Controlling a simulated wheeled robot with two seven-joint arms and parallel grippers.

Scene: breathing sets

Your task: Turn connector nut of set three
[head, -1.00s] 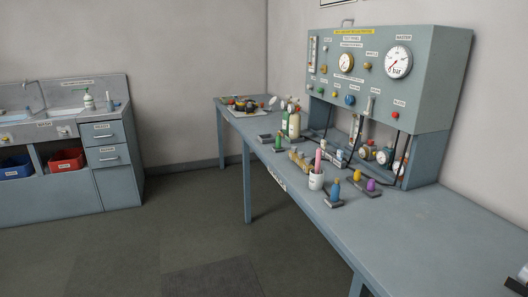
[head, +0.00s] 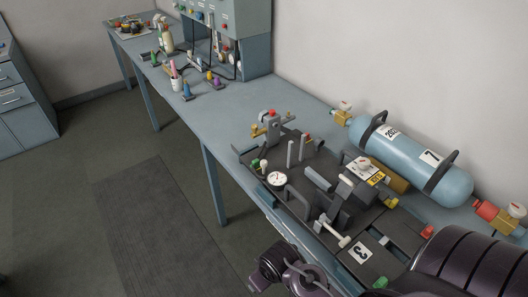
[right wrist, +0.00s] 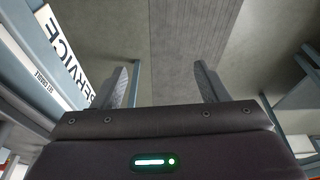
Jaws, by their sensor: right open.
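Set three is a dark grey assembly on the bench, with a white plate marked 3 (head: 360,253). It carries a round white gauge (head: 277,179), a grey block with a white T-handle (head: 336,234), and a brass fitting with a red cap (head: 271,122) at its far end. A small brass piece (head: 391,202) sits at its right side. I cannot tell which part is the connector nut. My right gripper (right wrist: 161,82) is open and empty in the right wrist view, its fingers wide apart above the grey floor. My left gripper is out of view.
A blue cylinder (head: 410,155) marked 1 lies at the back against the wall, with brass and red fittings at its ends. The test panel (head: 250,18) and small bottles stand at the bench's far end. Bare bench (head: 235,105) lies between. My dark arm links cover the lower right.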

